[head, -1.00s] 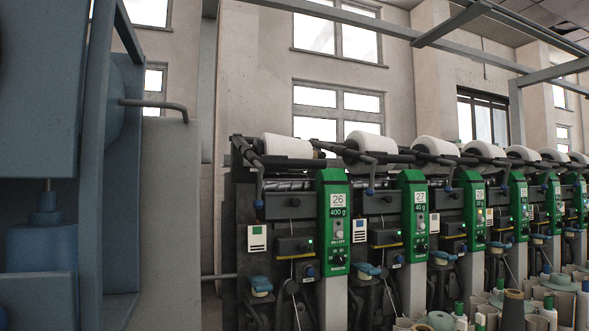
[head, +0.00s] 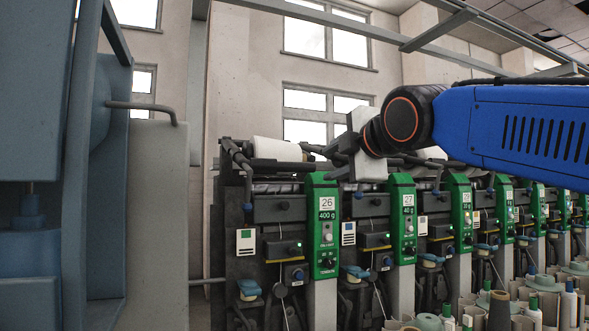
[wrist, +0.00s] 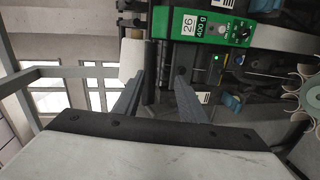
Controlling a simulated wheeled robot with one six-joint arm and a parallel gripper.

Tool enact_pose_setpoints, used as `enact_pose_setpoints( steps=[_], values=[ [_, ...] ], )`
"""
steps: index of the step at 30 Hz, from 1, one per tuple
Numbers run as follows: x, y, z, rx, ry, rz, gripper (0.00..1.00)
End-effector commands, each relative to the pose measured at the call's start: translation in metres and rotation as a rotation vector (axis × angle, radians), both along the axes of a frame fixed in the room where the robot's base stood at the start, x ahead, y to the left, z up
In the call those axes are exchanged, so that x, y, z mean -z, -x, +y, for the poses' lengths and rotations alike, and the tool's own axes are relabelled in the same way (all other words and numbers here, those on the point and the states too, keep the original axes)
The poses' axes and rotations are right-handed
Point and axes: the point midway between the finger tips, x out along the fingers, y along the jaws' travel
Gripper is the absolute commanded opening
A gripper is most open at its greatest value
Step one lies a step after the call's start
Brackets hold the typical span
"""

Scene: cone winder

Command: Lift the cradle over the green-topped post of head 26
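The green-topped post of head 26 (head: 323,225) stands upright with its "26" and "400 g" labels. It shows at the top of the wrist view (wrist: 205,22). The cradle of head 26 (head: 232,152) is a dark arm and bar at the head's top, beside a white cone (head: 268,150); the cone also shows in the wrist view (wrist: 132,58). My gripper (head: 318,160) is above the post's top, right of the cone. In the wrist view its fingers (wrist: 155,80) are apart, with dark machine parts beyond the gap. I cannot tell whether they touch the cradle.
Head 27 (head: 403,220) and several similar heads run off to the right. My arm hides some of their cones. Yarn cones and tubes (head: 498,310) stand at the lower right. A blue-grey machine frame (head: 90,180) fills the left side.

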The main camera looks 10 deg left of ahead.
Motion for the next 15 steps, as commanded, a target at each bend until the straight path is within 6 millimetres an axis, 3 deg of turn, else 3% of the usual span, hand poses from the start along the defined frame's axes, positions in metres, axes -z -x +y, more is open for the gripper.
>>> enact_pose_setpoints(
  steps=[4, 8, 15],
  values=[
    [-0.020, 0.001, 0.018, -0.033, 0.026, -0.061, 0.38],
    [-0.020, -0.005, 0.023, -0.036, 0.029, -0.066, 0.38],
    [-0.014, -0.035, 0.043, -0.035, 0.027, -0.063, 0.38]
  ],
)
